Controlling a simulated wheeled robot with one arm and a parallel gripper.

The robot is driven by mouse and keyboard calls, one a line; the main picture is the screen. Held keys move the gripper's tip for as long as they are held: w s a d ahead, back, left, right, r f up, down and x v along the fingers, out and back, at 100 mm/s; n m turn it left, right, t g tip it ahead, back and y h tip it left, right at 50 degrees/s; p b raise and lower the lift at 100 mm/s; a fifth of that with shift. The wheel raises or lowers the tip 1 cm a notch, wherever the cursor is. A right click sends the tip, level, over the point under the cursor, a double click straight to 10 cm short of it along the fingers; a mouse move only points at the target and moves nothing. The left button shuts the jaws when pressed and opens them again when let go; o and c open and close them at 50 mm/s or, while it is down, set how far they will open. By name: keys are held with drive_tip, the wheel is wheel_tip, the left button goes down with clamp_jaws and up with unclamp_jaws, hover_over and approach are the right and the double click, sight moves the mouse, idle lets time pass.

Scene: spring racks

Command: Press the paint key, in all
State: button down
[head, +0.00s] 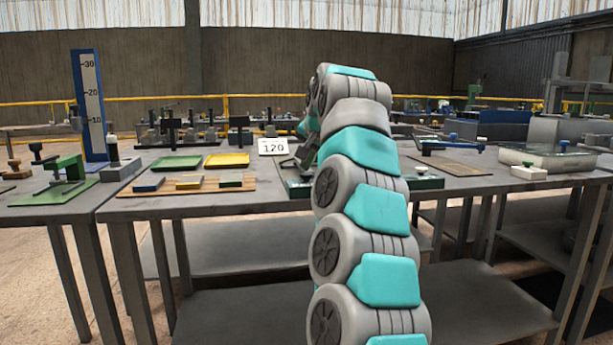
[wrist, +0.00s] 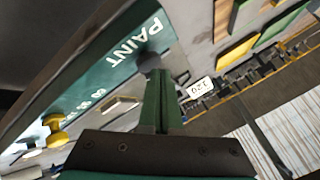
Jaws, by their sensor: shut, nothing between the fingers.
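A dark green panel (wrist: 100,65) with the white word PAINT fills the upper left of the wrist view. Part of its green base (head: 425,183) shows in the head view, mostly hidden behind my arm. My gripper (wrist: 155,78) is shut and empty, its green fingers pointing at the panel beside the lettering. In the head view my arm hides the fingertips.
A white card reading 120 (head: 273,146) stands by the green base. Left of it are a wooden board (head: 215,187) with coloured blocks, a green tray (head: 176,162) and a yellow tray (head: 227,159). A yellow knob (wrist: 55,138) shows in the wrist view.

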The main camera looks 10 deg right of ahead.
sight(307, 175)
drive_tip(key=shift+f+b, duration=0.6)
drive_tip(key=shift+f, duration=0.05)
idle(0.7)
drive_tip(key=shift+r, duration=0.1)
drive_tip(key=shift+r+p, duration=1)
wheel_tip(307, 175, up, 5)
drive_tip(key=p, duration=0.4)
drive_tip(key=shift+p, duration=0.4)
drive_tip(key=shift+s+f, duration=0.1)
